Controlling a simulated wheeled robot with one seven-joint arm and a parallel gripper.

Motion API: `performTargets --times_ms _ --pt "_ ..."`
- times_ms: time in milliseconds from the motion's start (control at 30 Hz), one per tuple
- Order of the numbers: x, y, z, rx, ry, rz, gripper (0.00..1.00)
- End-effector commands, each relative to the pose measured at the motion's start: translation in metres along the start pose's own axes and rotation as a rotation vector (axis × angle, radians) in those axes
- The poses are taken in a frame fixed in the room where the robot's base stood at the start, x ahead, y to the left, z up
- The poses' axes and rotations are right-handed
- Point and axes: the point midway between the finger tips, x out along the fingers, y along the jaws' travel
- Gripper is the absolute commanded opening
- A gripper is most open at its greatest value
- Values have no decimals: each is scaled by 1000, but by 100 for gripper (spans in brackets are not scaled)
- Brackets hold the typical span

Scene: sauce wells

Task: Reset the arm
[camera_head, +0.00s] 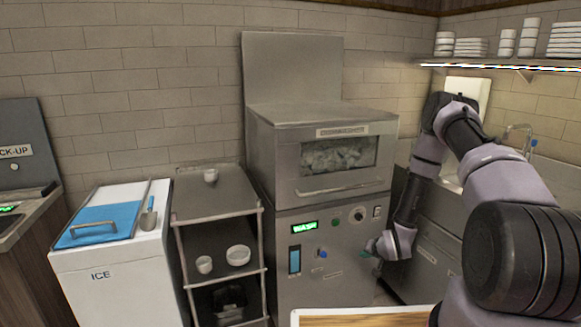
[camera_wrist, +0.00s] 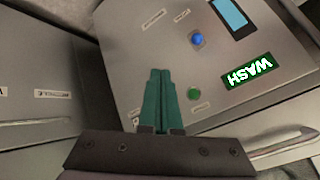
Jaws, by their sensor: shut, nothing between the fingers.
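My gripper (camera_head: 368,250) is at the front of the steel dishwasher, near the right part of its lower panel. In the wrist view its two green fingers (camera_wrist: 160,75) are shut together with nothing between them. They point at the panel, beside a green button (camera_wrist: 194,94), and I cannot tell whether they touch it. A blue button (camera_wrist: 196,39) and a lit display reading WASH (camera_wrist: 250,71) are also on the panel. My arm reaches in from the right in the head view.
The dishwasher (camera_head: 292,195) has a closed windowed door (camera_head: 300,188). To its left are a rack (camera_head: 215,212) with bowls and a white ice chest (camera_head: 110,265) with a blue lid. A sink faucet (camera_head: 522,128) and a dish shelf (camera_head: 510,66) are at right. A board (camera_head: 360,318) is at the bottom.

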Motion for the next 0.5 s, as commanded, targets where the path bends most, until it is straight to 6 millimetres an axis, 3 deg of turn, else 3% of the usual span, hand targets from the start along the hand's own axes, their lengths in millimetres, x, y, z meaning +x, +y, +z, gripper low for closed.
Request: performTargets --times_ms 367,500 --pt "-19 -12 -36 -28 -3 24 0" --pt "-32 -20 -58 -44 -3 40 0"
